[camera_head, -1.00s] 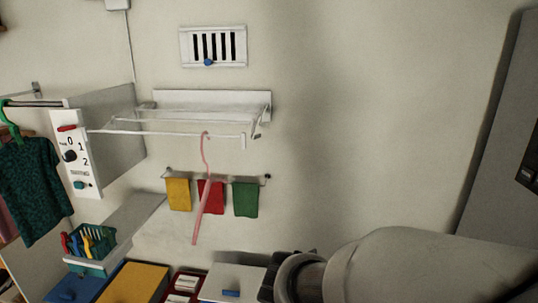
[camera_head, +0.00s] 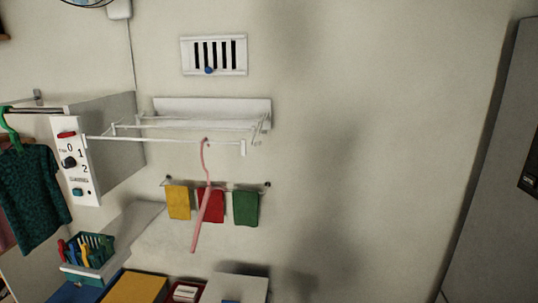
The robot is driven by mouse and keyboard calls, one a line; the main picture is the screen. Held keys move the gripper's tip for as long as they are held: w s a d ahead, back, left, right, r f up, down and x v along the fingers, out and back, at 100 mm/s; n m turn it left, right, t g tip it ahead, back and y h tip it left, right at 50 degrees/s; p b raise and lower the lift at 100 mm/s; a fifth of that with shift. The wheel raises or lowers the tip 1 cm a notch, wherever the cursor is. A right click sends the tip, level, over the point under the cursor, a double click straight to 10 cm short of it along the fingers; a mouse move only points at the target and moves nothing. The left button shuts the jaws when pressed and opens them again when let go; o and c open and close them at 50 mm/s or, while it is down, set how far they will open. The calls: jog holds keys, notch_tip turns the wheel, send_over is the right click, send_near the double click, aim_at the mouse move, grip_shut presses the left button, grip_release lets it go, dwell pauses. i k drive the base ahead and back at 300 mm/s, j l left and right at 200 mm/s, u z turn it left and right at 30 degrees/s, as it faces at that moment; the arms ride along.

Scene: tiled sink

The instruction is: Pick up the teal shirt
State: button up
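The teal shirt (camera_head: 32,197) has a dark pattern and hangs at the left edge of the view on a green hanger (camera_head: 10,128). The hanger is on a rail (camera_head: 33,108) beside the white control panel. The shirt's left part is cut off by the frame edge, and a pink garment (camera_head: 5,232) shows partly behind it. My gripper is not in view.
A grey cabinet with a control panel (camera_head: 77,160) stands right of the shirt. A wire rack (camera_head: 190,125) holds a pink hanger (camera_head: 203,205). Yellow, red and green cloths hang below. A teal basket (camera_head: 88,254) of pegs sits lower left. The wall at centre right is bare.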

aim_at(34, 204)
jog(key=u, duration=1.8)
